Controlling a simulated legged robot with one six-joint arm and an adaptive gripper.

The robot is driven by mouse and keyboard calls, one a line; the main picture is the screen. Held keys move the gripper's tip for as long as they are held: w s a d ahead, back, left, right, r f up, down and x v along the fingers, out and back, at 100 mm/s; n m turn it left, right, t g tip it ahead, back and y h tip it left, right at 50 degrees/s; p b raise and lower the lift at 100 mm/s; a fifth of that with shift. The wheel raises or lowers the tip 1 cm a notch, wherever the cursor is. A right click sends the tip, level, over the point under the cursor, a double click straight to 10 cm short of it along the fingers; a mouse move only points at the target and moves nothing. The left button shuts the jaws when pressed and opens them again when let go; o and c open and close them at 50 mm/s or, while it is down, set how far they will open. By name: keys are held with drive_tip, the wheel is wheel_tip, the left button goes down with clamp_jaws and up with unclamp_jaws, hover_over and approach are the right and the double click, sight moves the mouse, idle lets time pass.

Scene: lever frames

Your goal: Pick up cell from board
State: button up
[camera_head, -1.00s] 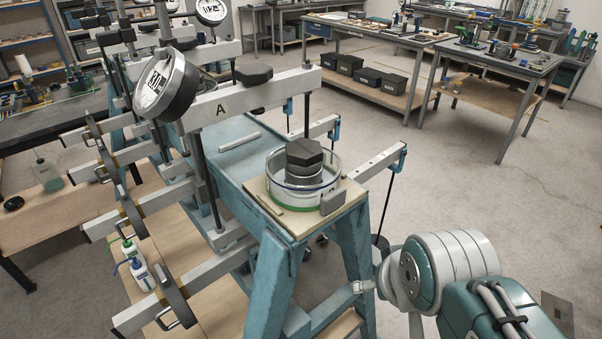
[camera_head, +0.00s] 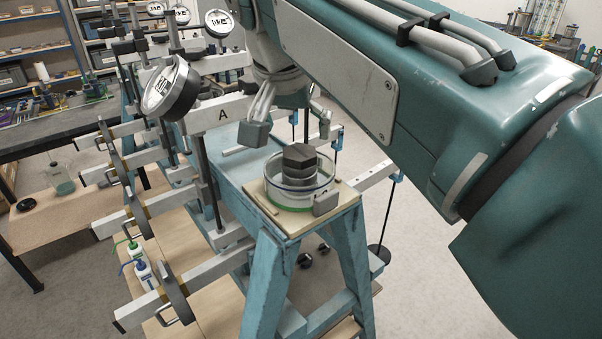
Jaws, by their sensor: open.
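The cell (camera_head: 288,194) is a round, clear-walled dish with a green band at its base and a dark hexagonal block (camera_head: 299,157) stacked in its middle. It sits upright on the square wooden board (camera_head: 346,196) at the near end of the blue bench. A small grey tab (camera_head: 326,204) stands at its front right side. My gripper (camera_head: 289,129) is open and empty, its fingers spread above and behind the cell, apart from it. My arm comes in from the upper right and hides the gripper's upper part.
A frame beam marked A (camera_head: 222,114) with a round dial gauge (camera_head: 170,88) stands just left of the gripper. Weighted lever arms (camera_head: 172,205) reach out on the left. A light bar (camera_head: 372,177) passes behind the cell to the right. Bare floor lies at the lower right.

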sight(298, 152)
drive_tip(key=x, duration=0.4)
drive_tip(key=shift+w+f, duration=0.3)
drive_tip(key=shift+w, duration=0.1)
drive_tip(key=shift+w+x, duration=0.2)
drive_tip(key=shift+x, duration=1.15)
drive_tip(key=shift+w+x, duration=0.15)
drive_tip(key=shift+x, duration=1.25)
drive_tip(key=shift+a+r, duration=0.15)
drive_tip(key=shift+r, duration=0.05)
drive_tip(key=c, duration=1.1)
